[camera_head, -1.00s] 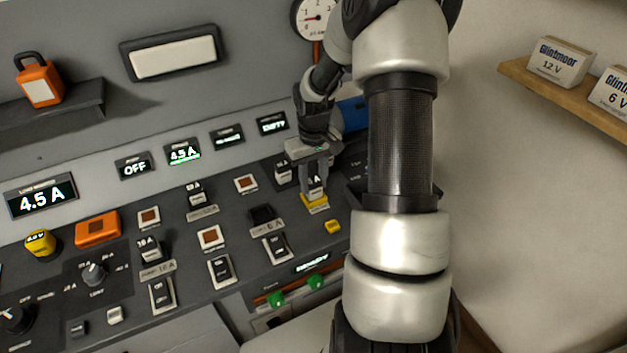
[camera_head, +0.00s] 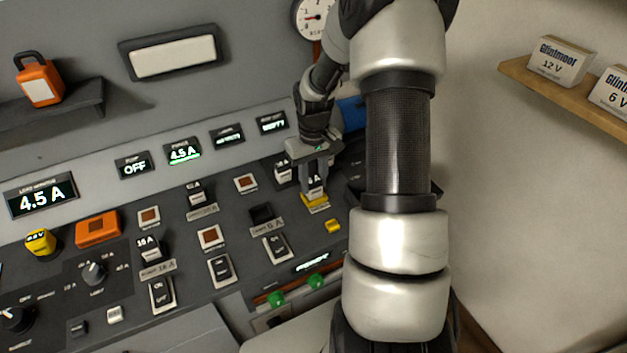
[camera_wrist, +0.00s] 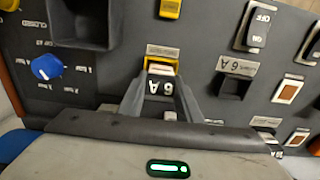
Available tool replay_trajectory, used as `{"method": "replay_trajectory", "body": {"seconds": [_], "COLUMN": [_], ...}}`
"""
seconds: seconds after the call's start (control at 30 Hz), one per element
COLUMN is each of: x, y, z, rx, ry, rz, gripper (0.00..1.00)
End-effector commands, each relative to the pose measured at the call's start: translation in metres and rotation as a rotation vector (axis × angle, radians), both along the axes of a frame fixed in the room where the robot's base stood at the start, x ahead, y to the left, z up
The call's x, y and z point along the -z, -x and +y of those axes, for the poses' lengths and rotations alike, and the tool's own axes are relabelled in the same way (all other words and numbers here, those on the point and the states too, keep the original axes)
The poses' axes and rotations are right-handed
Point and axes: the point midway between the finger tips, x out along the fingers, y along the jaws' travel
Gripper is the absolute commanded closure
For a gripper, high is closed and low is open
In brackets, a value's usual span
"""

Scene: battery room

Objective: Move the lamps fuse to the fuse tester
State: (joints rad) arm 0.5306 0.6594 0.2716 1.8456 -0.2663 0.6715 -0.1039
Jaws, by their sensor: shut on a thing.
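My gripper (camera_head: 315,186) is shut on a small fuse (camera_wrist: 160,87) marked 6 A, with a pale top. The fuse is at a yellow-edged socket (camera_head: 315,204) on the right of the panel, which also shows in the wrist view (camera_wrist: 162,58) and looks like the fuse tester. I cannot tell whether the fuse is seated or just above it. An empty dark socket (camera_head: 261,213) labelled 6 A lies to the left; it also shows in the wrist view (camera_wrist: 235,86). The rightmost small display (camera_head: 272,123) seems to read EMPTY.
Another fuse (camera_head: 283,170) stands close left of my gripper. A yellow block (camera_head: 333,226) sits just below right of the socket. A blue knob (camera_wrist: 47,67) and a dark open box (camera_wrist: 80,25) are near in the wrist view. Switches and other fuses fill the panel leftward.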

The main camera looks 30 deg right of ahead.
Motion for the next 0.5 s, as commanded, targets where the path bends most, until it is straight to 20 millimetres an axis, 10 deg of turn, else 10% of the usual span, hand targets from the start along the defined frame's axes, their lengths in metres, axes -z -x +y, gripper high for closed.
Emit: {"method": "replay_trajectory", "body": {"seconds": [0.5], "x": [0.0097], "y": [-0.0001], "z": [-0.0002], "rx": [0.0], "ry": [0.0], "rz": [0.0], "gripper": [0.93]}}
